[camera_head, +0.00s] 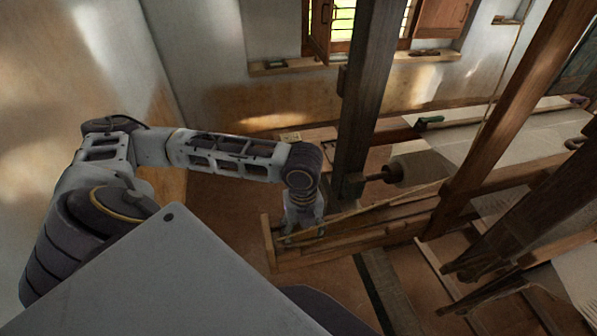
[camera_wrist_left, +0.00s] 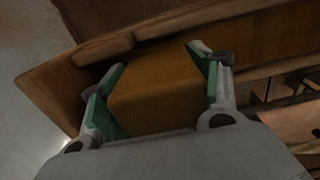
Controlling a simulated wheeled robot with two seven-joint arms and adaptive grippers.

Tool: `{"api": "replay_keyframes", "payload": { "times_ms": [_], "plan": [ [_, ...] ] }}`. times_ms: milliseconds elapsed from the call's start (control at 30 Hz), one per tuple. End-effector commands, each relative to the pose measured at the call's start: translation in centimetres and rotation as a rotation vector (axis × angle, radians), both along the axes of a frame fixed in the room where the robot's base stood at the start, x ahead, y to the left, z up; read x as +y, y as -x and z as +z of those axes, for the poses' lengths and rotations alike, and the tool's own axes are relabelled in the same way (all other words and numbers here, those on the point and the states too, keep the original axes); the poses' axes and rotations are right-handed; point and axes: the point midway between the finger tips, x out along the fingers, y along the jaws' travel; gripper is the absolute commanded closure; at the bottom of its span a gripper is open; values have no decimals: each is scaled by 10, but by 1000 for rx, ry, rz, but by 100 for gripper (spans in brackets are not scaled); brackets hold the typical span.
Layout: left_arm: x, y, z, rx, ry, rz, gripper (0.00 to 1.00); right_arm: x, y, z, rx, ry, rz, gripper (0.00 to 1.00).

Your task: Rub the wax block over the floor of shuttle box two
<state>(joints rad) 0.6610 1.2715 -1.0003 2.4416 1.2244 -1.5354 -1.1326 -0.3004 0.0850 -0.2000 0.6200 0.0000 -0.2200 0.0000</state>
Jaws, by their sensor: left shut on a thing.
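My left gripper (camera_wrist_left: 160,95) is shut on the wax block (camera_wrist_left: 158,88), an amber-brown block between its green-padded fingers in the left wrist view. Behind the block is the wooden shuttle box (camera_wrist_left: 75,75), with its end and side boards showing. In the head view my left gripper (camera_head: 303,222) points down into the near left end of the long wooden shuttle box (camera_head: 268,243). The block is hidden there. I cannot tell whether the block touches the box floor. My right gripper is not in view.
A dark upright post (camera_head: 362,100) stands just behind the box. A roller (camera_head: 415,170) with pale cloth (camera_head: 490,140) lies to the right. Slanting loom beams (camera_head: 510,120) fill the right side. Bare floor (camera_head: 330,285) shows in front of the box.

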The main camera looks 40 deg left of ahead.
Motion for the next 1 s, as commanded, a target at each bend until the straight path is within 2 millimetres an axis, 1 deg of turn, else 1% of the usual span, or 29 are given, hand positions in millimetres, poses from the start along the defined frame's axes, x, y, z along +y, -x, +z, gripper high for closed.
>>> {"api": "replay_keyframes", "payload": {
  "times_ms": [100, 500, 800, 1000],
  "plan": [
    [-2, -2, -1, 2, 2, 0, 66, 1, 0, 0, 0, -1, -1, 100],
    [-1, -2, 0, -1, 1, 1, 66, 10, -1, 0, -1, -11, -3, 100],
    [7, 7, 3, -4, 0, 1, 66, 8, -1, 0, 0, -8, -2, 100],
    [8, 9, 3, -4, 1, 0, 66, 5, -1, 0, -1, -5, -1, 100]
  ]
}}
